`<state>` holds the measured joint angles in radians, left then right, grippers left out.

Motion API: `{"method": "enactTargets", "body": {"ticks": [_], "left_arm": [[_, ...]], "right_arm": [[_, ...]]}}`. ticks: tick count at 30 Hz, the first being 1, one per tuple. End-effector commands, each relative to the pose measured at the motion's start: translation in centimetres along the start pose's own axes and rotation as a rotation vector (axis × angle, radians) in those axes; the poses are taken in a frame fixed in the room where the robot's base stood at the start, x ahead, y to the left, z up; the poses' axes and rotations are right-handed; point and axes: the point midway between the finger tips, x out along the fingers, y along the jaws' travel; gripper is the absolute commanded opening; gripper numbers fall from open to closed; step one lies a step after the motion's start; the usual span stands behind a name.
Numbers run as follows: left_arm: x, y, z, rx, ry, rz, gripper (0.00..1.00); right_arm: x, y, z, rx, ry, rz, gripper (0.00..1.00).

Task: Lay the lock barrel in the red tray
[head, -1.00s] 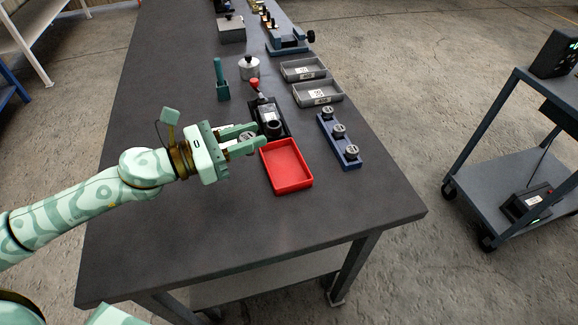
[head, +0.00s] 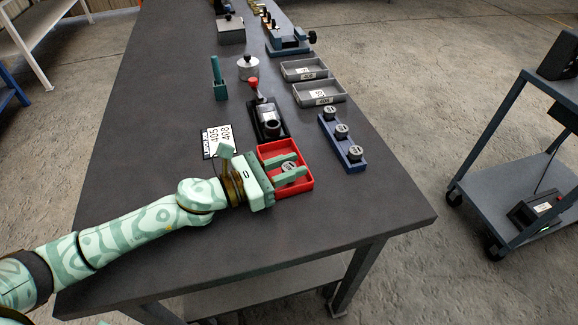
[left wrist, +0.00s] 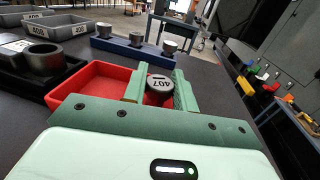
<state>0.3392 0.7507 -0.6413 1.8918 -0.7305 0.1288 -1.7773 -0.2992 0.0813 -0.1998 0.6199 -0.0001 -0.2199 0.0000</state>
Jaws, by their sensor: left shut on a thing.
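The lock barrel (left wrist: 159,88) is a short dark cylinder with a pale label reading 407 on its end. My left gripper (head: 289,169) is shut on it, and the barrel (head: 289,167) shows between the fingers in the head view. The left gripper (left wrist: 160,90) also shows in the left wrist view, one finger on each side of the barrel. The red tray (head: 307,186) is directly under the fingers in the head view. I cannot tell whether the barrel touches the tray floor. My right gripper is not in view.
A black fixture with a red-knobbed lever (head: 268,122) stands just behind the tray. A blue rack (head: 350,157) with three barrels is to its right. Grey trays (head: 319,93) lie behind. A label card (head: 217,140) lies left of the fixture. The front of the table is clear.

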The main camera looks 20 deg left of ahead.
Motion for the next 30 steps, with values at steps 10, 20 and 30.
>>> {"method": "enactTargets", "body": {"ticks": [10, 20, 30], "left_arm": [[0.0, -0.1, -1.3, -0.002, 0.003, -0.001, 0.05], [-0.1, -0.2, -2.0, -0.010, 0.011, -0.002, 0.49], [-0.1, -0.2, -0.6, -0.009, 0.008, -0.001, 0.49]], "right_arm": [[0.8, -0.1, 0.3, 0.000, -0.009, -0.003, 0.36], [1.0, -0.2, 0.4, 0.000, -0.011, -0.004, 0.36], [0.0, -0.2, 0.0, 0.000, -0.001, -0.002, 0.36]]}}
